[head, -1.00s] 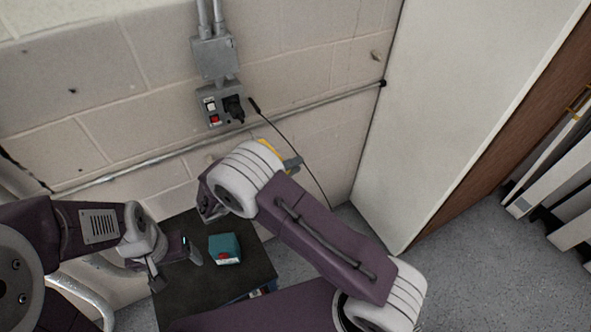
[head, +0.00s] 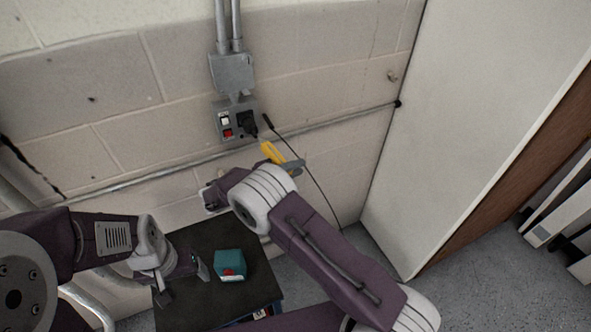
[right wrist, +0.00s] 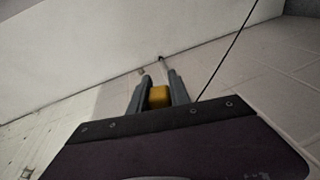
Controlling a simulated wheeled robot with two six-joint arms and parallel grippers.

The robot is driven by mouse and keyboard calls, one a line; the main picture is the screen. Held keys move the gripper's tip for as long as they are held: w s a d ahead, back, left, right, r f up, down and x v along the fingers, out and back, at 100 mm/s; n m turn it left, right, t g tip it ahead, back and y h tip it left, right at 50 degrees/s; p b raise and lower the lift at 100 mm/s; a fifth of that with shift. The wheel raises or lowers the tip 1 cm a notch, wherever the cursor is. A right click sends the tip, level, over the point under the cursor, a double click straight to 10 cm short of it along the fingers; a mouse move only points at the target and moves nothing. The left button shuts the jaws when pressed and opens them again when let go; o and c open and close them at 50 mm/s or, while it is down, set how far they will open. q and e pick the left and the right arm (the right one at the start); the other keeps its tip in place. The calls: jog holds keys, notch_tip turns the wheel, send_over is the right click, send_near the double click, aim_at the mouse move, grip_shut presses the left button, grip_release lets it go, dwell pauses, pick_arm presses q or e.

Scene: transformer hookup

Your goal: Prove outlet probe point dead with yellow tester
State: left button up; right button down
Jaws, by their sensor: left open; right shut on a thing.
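The yellow tester (head: 271,152) is in my right gripper (head: 288,166), which is shut on it just below the outlet. In the right wrist view the tester (right wrist: 159,96) shows as a yellow block between the two grey fingers (right wrist: 160,90). The outlet box (head: 236,121) is on the block wall, with a white switch, a red switch and a black outlet (head: 246,122). The tester's upper end points up toward the box and looks apart from it. The exact probe point cannot be made out. My left gripper (head: 181,280) is open and empty over the dark table.
A teal box (head: 230,264) with a red part sits on the dark table (head: 205,235). A thin black cable (head: 305,165) hangs right of the outlet. A horizontal pipe (head: 330,124) crosses the wall, and a white panel (head: 480,110) stands at right.

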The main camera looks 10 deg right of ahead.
pick_arm(q)
jog(key=shift+f+b, duration=0.4)
pick_arm(e)
jog(key=shift+w+a, duration=0.1)
jog(key=shift+w, duration=0.5)
dwell(0.3)
pick_arm(q)
jog(key=shift+f+b, duration=0.25)
jog(key=shift+b, duration=0.05)
dwell(0.6)
dwell(0.4)
jog(key=shift+r+p, duration=0.4)
jog(key=shift+p, duration=0.05)
pick_arm(e)
jog(key=s+d, duration=0.1)
jog(key=s, duration=0.6)
jog(key=shift+d, duration=0.15)
pick_arm(q)
jog(key=shift+c, duration=0.3)
pick_arm(e)
jog(key=shift+w, duration=0.1)
dwell(1.2)
